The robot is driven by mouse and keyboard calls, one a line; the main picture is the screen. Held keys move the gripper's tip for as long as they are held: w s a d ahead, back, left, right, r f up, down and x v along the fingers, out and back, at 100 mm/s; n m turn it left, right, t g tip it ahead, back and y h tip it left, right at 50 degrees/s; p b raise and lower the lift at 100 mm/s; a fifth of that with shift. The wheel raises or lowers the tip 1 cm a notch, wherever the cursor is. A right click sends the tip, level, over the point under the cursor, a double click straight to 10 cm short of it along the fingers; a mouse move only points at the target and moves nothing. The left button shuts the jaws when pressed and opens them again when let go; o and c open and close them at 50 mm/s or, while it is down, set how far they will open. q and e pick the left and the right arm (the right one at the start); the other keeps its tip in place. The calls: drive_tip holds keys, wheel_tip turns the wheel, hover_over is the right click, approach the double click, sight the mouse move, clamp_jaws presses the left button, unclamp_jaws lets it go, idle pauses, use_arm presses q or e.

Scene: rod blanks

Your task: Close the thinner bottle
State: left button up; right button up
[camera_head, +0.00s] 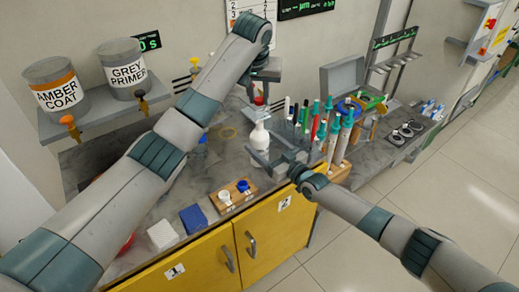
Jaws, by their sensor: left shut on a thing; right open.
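A white bottle (260,137) with a narrow neck stands upright on the grey worktop; it appears to be the thinner bottle. My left gripper (262,92) is above the bottle, pointing down, and is shut on a small red cap (259,100). The cap is apart from the bottle's neck in the picture. My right gripper (265,158) is open low beside the bottle, its fingers near the bottle's lower body. Whether they touch it I cannot tell.
A wooden block (232,196) with a white and a blue cap stands in front. Several upright markers (335,130) crowd the right. A blue block (193,219) and a white block (162,235) lie front left. Paint buckets (122,68) stand on a shelf.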

drive_tip(key=shift+x, duration=1.05)
drive_tip(key=c, duration=1.6)
use_arm(q)
hover_over(259, 122)
drive_tip(key=s, duration=0.1)
drive_tip(key=shift+s+f, duration=0.15)
drive_tip(key=shift+f, duration=2.35)
drive_tip(key=shift+f, duration=0.9)
drive_tip(key=shift+f, duration=0.55)
